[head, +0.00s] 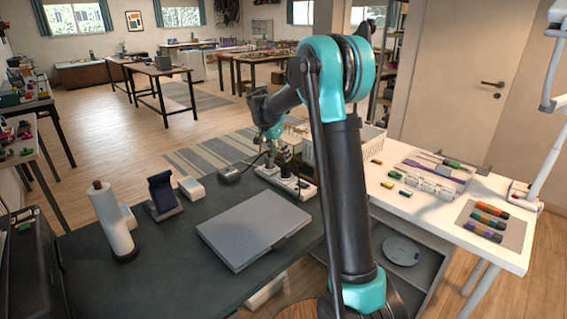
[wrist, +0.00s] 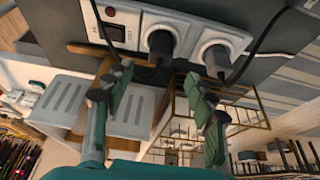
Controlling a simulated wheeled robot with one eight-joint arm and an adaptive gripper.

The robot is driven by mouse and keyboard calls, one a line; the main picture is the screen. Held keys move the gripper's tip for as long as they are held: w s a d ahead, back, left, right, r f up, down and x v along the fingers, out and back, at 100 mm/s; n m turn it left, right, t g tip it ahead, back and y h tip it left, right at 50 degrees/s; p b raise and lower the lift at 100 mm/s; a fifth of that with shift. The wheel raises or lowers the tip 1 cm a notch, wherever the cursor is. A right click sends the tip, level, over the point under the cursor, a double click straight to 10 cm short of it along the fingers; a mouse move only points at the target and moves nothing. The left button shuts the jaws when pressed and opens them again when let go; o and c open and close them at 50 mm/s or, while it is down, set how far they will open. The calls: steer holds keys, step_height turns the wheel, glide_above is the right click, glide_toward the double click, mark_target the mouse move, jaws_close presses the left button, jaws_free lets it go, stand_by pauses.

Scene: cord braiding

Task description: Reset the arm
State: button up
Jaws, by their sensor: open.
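My arm rises from the lower middle of the head view and bends at a teal elbow. Its forearm reaches away over the dark desk. My gripper (head: 277,148) is small there, above the far edge of the desk near the power strip (head: 287,182). In the wrist view my gripper (wrist: 157,85) shows two green-padded fingers spread apart, with nothing held between them. I cannot tell the exact gap between fingertips and strip.
On the dark desk (head: 160,270) are a closed grey laptop (head: 255,230), a paper roll (head: 110,222) and a dark blue stand (head: 163,193). A white table (head: 430,212) with cord spools adjoins on the right. A wire basket (wrist: 232,104) is close to the fingers.

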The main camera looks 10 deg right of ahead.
steer(key=s+d+f+n+y, duration=0.1)
steer(key=s+d+n, duration=0.2)
steer(key=s, duration=0.6)
steer(key=s+d+f+n+y, duration=0.1)
steer(key=s+d+n, duration=0.1)
steer(key=s, duration=0.8)
steer(key=s+f+n+y, duration=0.1)
steer(key=s+f+n, duration=0.2)
steer(key=s, duration=0.7)
steer(key=s+d+f+n+t, duration=0.1)
steer(key=s+f+n, duration=0.1)
steer(key=s+f, duration=0.4)
steer(key=s, duration=0.4)
steer(key=shift+s+d+f+n+y, duration=0.3)
steer(key=shift+s+f+n+y, duration=0.05)
steer(key=shift+s+n+y, duration=0.05)
